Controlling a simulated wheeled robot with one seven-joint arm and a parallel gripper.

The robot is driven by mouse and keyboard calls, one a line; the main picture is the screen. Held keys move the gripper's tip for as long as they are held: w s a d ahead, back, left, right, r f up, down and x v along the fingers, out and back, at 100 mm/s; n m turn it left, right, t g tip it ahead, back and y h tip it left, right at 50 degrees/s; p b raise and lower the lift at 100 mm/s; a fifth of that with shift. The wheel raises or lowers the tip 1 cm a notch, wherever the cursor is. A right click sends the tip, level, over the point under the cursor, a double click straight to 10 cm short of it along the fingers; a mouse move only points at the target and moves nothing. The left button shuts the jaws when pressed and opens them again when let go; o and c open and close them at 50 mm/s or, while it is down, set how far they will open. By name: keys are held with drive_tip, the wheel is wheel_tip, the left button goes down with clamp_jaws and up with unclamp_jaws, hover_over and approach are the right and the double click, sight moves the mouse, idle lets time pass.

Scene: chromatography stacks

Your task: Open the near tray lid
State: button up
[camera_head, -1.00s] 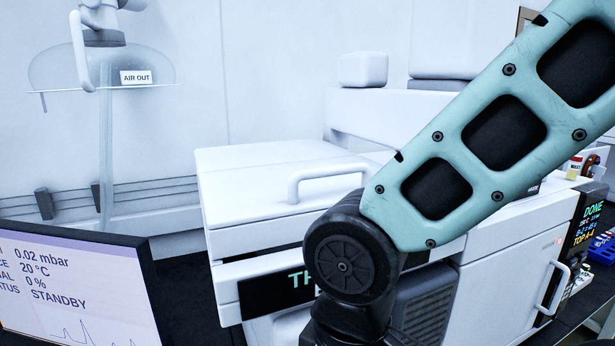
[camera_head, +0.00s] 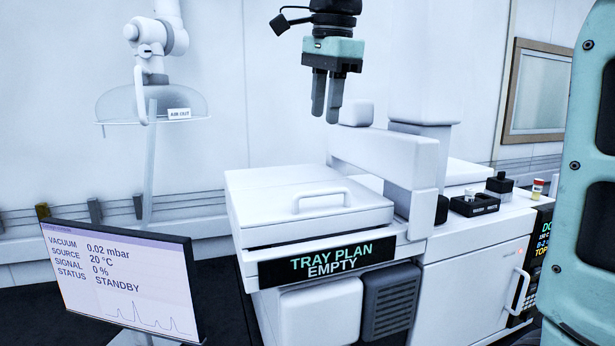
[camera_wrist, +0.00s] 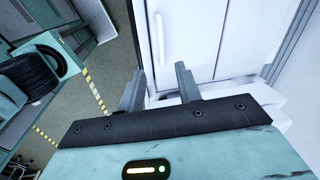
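The near tray lid (camera_head: 272,188) is a white flat cover with a bar handle (camera_head: 318,193) on top, near its front edge. It lies shut on the white machine in the head view. My gripper (camera_head: 326,118) hangs fingers down, high above and apart from the lid and handle. Its two fingers are spread with nothing between them in the wrist view (camera_wrist: 160,88). The lid cannot be made out clearly in the wrist view.
A white raised arm-like block (camera_head: 385,165) stands right of the lid. A monitor (camera_head: 125,285) stands at left, with a clear AIR OUT hood (camera_head: 150,105) behind. Space directly above the lid is clear.

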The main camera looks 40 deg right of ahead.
sight(325, 191)
drive_tip(key=shift+m, duration=0.8)
drive_tip(key=f+p, duration=0.1)
drive_tip(key=f, duration=0.4)
drive_tip(key=w+d+f+p, duration=0.1)
drive_tip(key=f, duration=0.3)
drive_tip(key=w+d+f+p, duration=0.1)
drive_tip(key=f, duration=0.4)
drive_tip(key=shift+w+f, duration=0.2)
drive_tip(key=shift+f, duration=0.1)
clamp_jaws()
